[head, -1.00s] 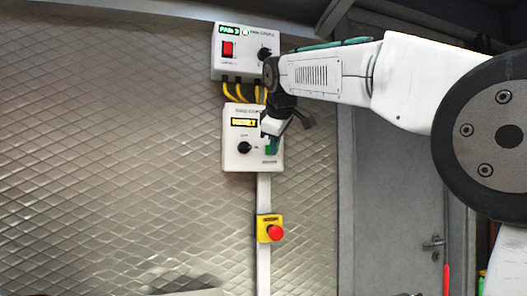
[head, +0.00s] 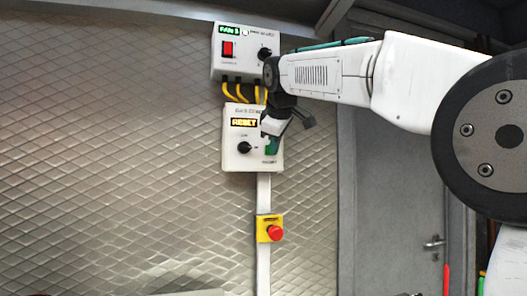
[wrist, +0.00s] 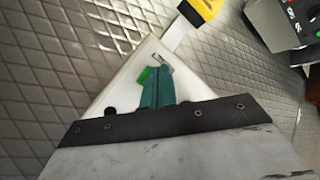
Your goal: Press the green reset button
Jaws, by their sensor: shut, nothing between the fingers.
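The green reset button (wrist: 144,76) shows in the wrist view as a small bright green block on the white control box. My gripper (wrist: 156,70) has its two teal fingers shut together with nothing between them. The fingertips are just right of the button and overlap its edge in the picture; I cannot tell whether they touch it. In the head view my gripper (head: 271,150) is at the right side of the lower white control box (head: 234,160), which has a yellow RESET display (head: 243,122). The button cannot be told apart from the fingers there.
A black knob (head: 245,147) sits left of my fingers on the same box. An upper box (head: 240,65) with a red switch (head: 227,49) and yellow cables (head: 233,92) is above. A yellow emergency-stop box (head: 264,221) with a red button (head: 275,233) is below. The quilted metal wall is clear leftward.

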